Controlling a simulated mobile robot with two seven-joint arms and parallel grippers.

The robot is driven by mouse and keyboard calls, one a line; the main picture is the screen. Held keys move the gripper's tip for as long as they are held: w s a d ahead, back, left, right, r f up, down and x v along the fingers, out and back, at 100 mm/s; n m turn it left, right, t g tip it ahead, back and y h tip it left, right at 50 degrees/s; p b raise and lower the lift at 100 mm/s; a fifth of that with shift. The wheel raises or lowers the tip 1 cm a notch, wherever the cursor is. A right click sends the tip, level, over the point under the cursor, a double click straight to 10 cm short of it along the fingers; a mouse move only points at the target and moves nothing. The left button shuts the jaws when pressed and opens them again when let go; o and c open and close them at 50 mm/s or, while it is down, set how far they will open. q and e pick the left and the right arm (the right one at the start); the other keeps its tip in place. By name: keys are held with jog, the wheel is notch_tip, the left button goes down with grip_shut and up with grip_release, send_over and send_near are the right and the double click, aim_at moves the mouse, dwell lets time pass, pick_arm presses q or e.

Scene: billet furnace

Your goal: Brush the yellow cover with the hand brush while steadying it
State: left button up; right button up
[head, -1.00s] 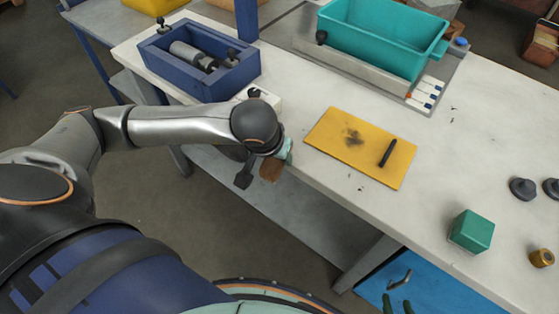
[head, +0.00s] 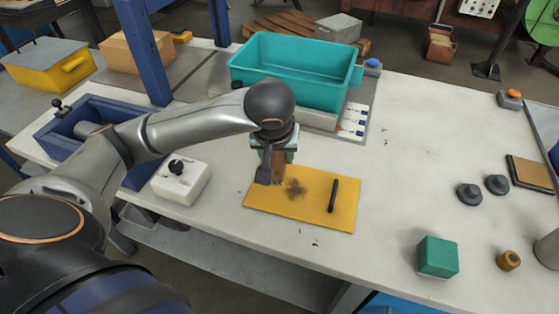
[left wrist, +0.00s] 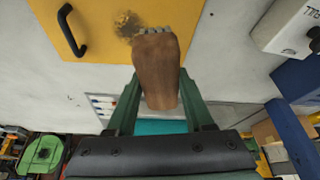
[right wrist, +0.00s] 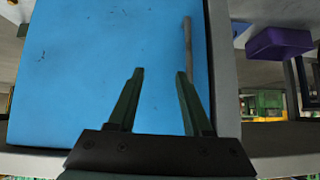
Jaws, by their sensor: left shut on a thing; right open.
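The yellow cover (head: 315,205) lies flat on the pale bench, with a black handle (head: 333,196) at its right and a dark smudge (head: 295,188). The cover also shows in the left wrist view (left wrist: 100,45). My left gripper (head: 275,160) is shut on the wooden hand brush (left wrist: 157,70), over the cover's left back part. The brush's pale bristle end is beside the smudge; I cannot tell whether it touches. My right gripper (right wrist: 160,73) is open and empty above a blue surface (right wrist: 90,70); it is out of the head view.
A teal bin (head: 295,75) stands behind the cover. A white box with a black knob (head: 180,182) and a blue crate (head: 72,115) are to its left. A green cube (head: 437,257) and dark knobs (head: 470,194) lie to the right. The bench between is mostly clear.

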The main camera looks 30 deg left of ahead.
pick_arm(q)
jog(key=shift+f+b, duration=1.4)
jog(key=shift+f, duration=0.85)
